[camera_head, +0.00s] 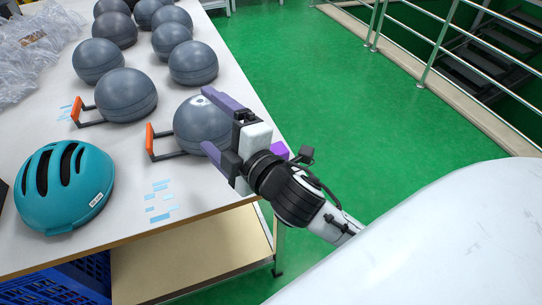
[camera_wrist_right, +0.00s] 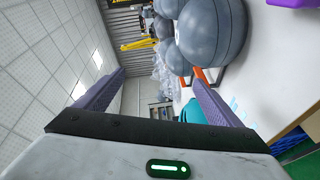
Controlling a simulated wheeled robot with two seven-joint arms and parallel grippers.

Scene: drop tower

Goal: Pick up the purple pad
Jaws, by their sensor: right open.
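The purple pad (camera_head: 280,149) shows as a small bright purple patch at the table's right edge, mostly hidden behind my right gripper and wrist. A bright purple piece (camera_wrist_right: 293,3), which looks like the same pad, is cut off at the top right of the right wrist view. My right gripper (camera_head: 207,122) is open, with its dull purple fingers apart and pointing left over the table. In the right wrist view nothing is between the fingers (camera_wrist_right: 158,80). The pad lies beside the gripper, not between its fingers. My left gripper is not in view.
Several grey balls (camera_head: 126,95) stand on the white table (camera_head: 105,238), two with orange-ended brackets (camera_head: 150,138). A teal helmet (camera_head: 65,188) sits at the front left, near pale blue strips (camera_head: 160,200). Clear plastic bags (camera_head: 35,45) lie far left. Green floor (camera_head: 310,80) is open to the right.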

